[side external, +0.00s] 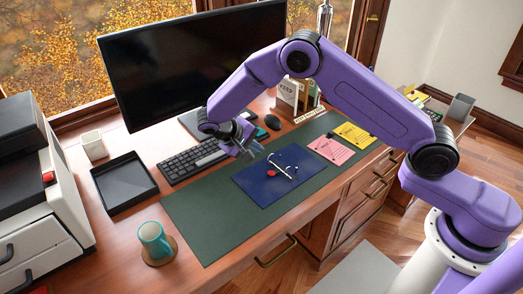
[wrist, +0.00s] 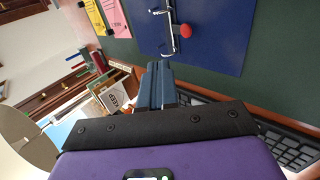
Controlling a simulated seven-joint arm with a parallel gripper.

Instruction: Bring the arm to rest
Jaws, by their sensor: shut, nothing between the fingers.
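My arm is purple and reaches in from the right, over the desk. My gripper (side external: 249,148) hangs above the desk between the keyboard and the blue folder, in the side external view. In the wrist view my gripper (wrist: 160,68) shows its two fingers together, with nothing between them. A blue folder (side external: 257,190) with a metal clip and a red round piece lies on the green desk mat (side external: 187,213), apart from my gripper. The folder also shows at the top of the wrist view (wrist: 215,50).
A monitor (side external: 190,60) and keyboard (side external: 192,161) stand behind the mat. A black tray (side external: 128,182), a teal mug (side external: 154,240) and a white cup (side external: 94,146) are at left. Pink (side external: 331,150) and yellow (side external: 354,135) papers lie right of the folder. A printer (side external: 35,180) stands far left.

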